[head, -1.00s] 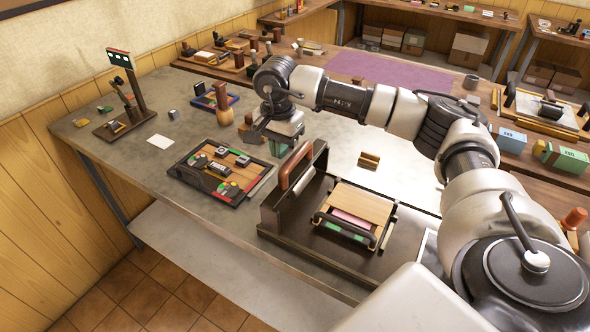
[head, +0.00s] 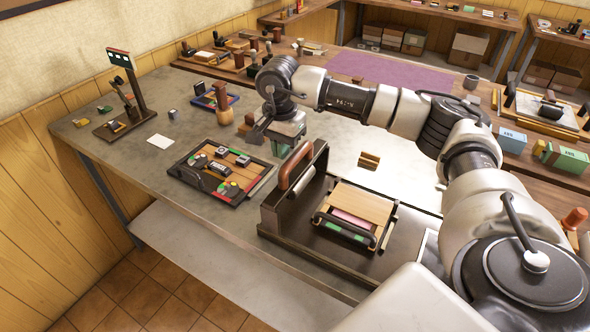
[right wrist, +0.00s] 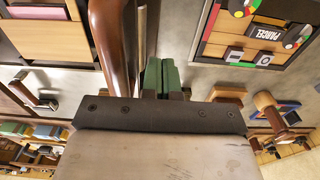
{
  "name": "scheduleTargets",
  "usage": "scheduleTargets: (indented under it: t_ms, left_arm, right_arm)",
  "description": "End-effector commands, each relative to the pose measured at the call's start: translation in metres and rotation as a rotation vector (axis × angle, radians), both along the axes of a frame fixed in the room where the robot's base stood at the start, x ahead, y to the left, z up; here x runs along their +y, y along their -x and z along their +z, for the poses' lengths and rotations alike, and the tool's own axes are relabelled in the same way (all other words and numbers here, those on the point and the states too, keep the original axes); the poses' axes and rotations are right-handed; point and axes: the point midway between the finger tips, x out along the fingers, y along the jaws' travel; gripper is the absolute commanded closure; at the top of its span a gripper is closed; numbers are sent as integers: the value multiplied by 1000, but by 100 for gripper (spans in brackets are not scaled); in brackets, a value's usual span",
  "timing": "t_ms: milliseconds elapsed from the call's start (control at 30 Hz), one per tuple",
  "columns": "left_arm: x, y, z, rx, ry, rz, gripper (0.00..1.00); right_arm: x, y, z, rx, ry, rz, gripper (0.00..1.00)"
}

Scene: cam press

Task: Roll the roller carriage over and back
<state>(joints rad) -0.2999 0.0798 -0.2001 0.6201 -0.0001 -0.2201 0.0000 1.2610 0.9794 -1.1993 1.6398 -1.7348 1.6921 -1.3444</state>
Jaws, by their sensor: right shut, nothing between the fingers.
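The cam press (head: 270,222) stands on the grey table with a dark bed. Its roller carriage (head: 321,160) is at the left end of the bed, with a brown upright handle (head: 296,166) and a pale roller beside it. The handle also shows large in the right wrist view (right wrist: 116,40). My right gripper (right wrist: 161,64) has its green fingers together, with nothing between them, and is close beside the handle. In the head view it is behind the carriage, partly hidden by my wrist. A wooden board with pink and green strips (head: 352,217) lies on the bed. My left gripper is not in view.
A tray with stamps and round dials (head: 243,190) lies left of the press. A wooden-handled stamp (head: 222,100) stands behind it. A small wooden block (head: 369,161) is behind the bed. The table's front left is clear.

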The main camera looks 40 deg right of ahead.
Motion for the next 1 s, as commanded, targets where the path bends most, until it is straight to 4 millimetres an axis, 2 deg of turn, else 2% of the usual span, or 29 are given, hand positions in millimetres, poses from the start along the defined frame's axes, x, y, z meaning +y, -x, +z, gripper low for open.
scheduleTargets:
  t_ms: [1000]
  left_arm:
    - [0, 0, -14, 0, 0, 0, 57]
  right_arm:
    - [-32, 77, -1, 1, 2, 0, 100]
